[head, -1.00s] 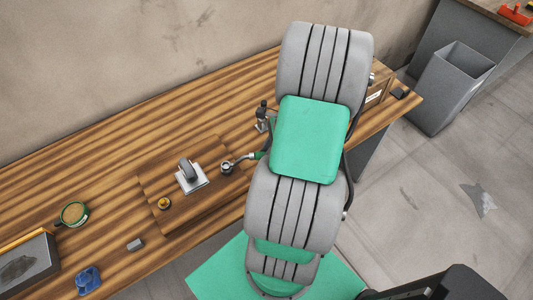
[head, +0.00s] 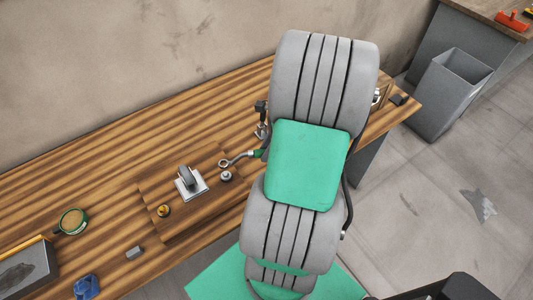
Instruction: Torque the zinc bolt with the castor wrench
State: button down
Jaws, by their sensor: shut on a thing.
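The castor wrench (head: 238,158) has a grey ring end, a bent shank and a green handle. My gripper (head: 265,149) is mostly hidden behind my arm; the wrench's handle end runs into it and the wrench moves with the arm. The zinc bolt (head: 226,176) is a small silver bolt upright on the wooden board (head: 205,212). The wrench's ring lies just beyond the bolt's head in the picture, apart from it, seemingly above the board. A castor (head: 189,182) with a grey wheel and square plate is left of the bolt. A brass bolt (head: 163,210) stands nearer the board's left corner.
The striped wooden bench (head: 90,180) holds a green-rimmed round tin (head: 73,221), a small grey block (head: 134,252), a blue item (head: 87,287) and a grey tray (head: 28,268) on the left. A dark stand (head: 261,112) is beside my arm. A grey bin (head: 450,92) stands right.

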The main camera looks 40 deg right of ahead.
jog(key=shift+r, duration=2.1)
